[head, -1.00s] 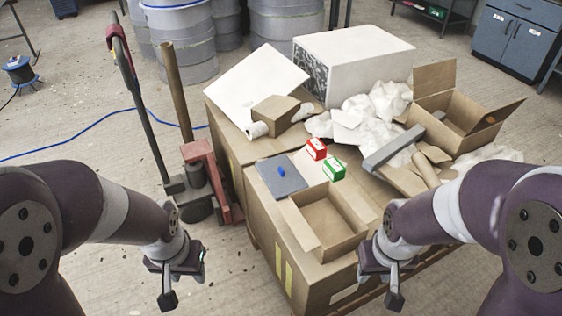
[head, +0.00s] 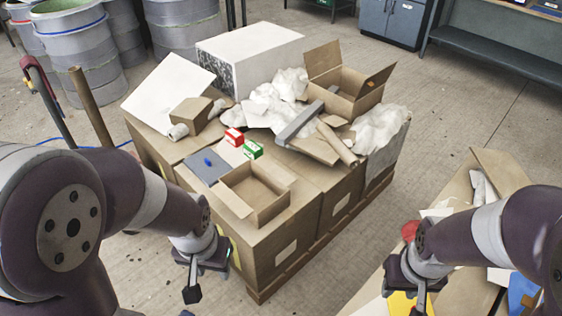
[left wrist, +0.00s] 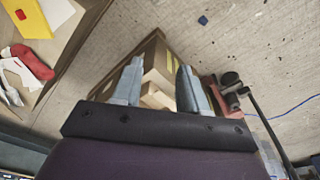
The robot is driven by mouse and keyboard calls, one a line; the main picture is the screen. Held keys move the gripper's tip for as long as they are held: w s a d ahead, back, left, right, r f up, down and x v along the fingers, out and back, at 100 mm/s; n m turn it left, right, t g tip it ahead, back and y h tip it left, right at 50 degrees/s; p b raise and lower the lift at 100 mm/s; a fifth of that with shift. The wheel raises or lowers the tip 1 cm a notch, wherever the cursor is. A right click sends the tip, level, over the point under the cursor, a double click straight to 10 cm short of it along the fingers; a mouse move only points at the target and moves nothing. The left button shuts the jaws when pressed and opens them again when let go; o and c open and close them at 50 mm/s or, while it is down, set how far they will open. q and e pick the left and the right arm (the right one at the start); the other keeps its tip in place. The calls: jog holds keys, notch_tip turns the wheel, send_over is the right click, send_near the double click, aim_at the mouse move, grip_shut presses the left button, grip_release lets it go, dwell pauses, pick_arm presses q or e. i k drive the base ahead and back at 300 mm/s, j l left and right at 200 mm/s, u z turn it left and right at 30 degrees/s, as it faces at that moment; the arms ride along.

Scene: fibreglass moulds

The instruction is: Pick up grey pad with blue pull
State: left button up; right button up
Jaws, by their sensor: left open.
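The grey pad (head: 198,171) with its blue pull (head: 208,161) lies flat on the cardboard-topped stack, left of an open small box. My left gripper (head: 207,276) is open and empty, low in front of the stack's near left side and apart from the pad. In the left wrist view its two spread fingers (left wrist: 159,78) show with cardboard beyond them; I cannot make out the pad there. My right gripper (head: 408,288) hangs at the lower right by a second surface, far from the pad; its jaw opening is unclear.
An open small box (head: 262,212), a red box (head: 234,137) and a green box (head: 253,149) sit close to the pad. A cardboard block (head: 190,115) and white panel (head: 165,90) lie behind. A cluttered surface (head: 370,288) stands right; floor lies between.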

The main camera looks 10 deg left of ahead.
aim_at(207, 165)
jog(key=i+j+z, duration=0.25)
jog(key=j, duration=0.15)
jog(key=i+j+z, duration=0.1)
jog(key=j+z, duration=0.15)
jog(key=j, duration=0.15)
jog(key=i+j+z, duration=0.25)
jog(key=j, duration=0.2)
jog(key=j+z, duration=0.25)
jog(key=j, duration=0.2)
jog(key=j+z, duration=0.25)
jog(key=j, duration=1.1)
jog(key=i+j, duration=0.1)
jog(key=j, duration=0.8)
